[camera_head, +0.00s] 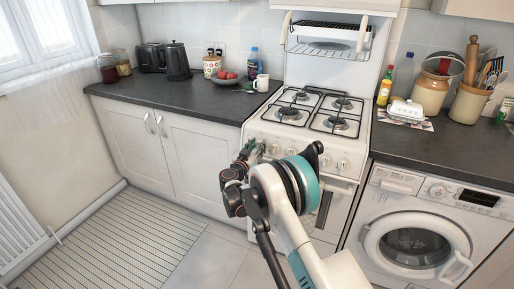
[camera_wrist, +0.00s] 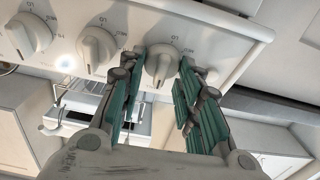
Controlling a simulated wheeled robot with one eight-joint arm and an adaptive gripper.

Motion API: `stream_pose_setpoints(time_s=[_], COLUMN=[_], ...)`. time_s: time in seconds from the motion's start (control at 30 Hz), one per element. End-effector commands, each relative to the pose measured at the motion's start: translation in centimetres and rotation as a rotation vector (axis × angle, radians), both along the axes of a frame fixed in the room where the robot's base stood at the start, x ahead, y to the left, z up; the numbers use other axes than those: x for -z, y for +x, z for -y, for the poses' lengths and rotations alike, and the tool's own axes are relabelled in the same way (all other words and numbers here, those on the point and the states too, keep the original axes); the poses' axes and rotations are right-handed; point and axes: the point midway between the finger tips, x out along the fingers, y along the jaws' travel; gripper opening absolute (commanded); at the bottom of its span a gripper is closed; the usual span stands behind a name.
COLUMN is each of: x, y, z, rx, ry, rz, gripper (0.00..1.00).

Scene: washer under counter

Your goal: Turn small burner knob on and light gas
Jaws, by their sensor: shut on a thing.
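The white gas stove (camera_head: 262,130) has a front panel with several white knobs; four burners with black grates are on its top. My gripper (camera_head: 248,152) is at the left end of that panel in the head view. In the wrist view, the green-padded fingers of my gripper (camera_wrist: 162,58) are closed around a white knob (camera_wrist: 161,68) near the panel's end. A neighbouring knob (camera_wrist: 97,46) and another knob (camera_wrist: 30,34) are free. I cannot tell which burner the held knob serves. No flame shows on the burners (camera_head: 300,96).
A washing machine (camera_head: 415,235) stands right of the stove under a dark counter (camera_head: 450,150). The left counter (camera_head: 190,96) holds a kettle (camera_head: 177,62), a toaster and a fruit bowl. The floor (camera_head: 215,262) in front is clear.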

Motion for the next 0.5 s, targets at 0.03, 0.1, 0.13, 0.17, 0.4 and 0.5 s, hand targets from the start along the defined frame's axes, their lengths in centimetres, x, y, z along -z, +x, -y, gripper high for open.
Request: stream_pose_setpoints(time_s=[0.03, 0.1, 0.13, 0.17, 0.4, 0.5], x=[0.0, 0.0, 0.0, 0.0, -0.02, -0.01], y=[0.01, 0.01, 0.01, 0.01, 0.05, 0.04], z=[0.03, 0.03, 0.04, 0.06, 0.05, -0.01], rx=[-0.003, -0.011, -0.014, -0.018, -0.066, -0.091], ry=[-0.011, -0.036, -0.05, -0.065, -0.232, -0.319], rz=[-0.004, -0.013, -0.018, -0.024, -0.085, -0.116], gripper=[0.08, 0.08, 0.08, 0.08, 0.08, 0.08])
